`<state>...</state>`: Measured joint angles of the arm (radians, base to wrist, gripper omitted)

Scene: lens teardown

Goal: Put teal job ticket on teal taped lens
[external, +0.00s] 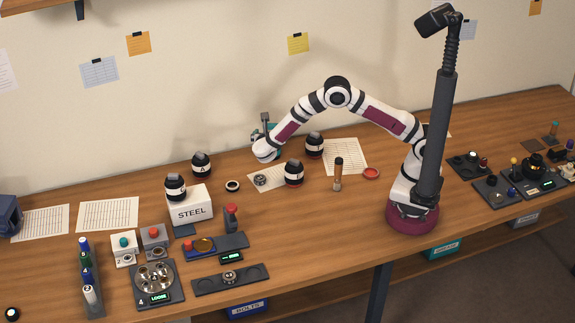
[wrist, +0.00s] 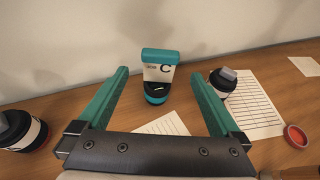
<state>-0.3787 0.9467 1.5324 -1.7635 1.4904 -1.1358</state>
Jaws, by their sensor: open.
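The teal job ticket (wrist: 160,62) shows in the wrist view as a pale card with a teal top edge, marked "JOB C". Below it is a black lens with a teal band (wrist: 156,93), taken as the teal taped lens. The ticket stands upright at the lens's top and overlaps it; I cannot tell whether it rests on it. My gripper (wrist: 162,98) is open, its two teal fingers spread left and right of the ticket and lens with gaps on both sides. In the external view my gripper (external: 271,140) is near the wall, and the ticket and lens cannot be made out there.
A lens (wrist: 223,80) stands right of my fingers and another (wrist: 18,130) at lower left. Paper sheets (wrist: 255,108) and a red dish (wrist: 296,136) lie at right.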

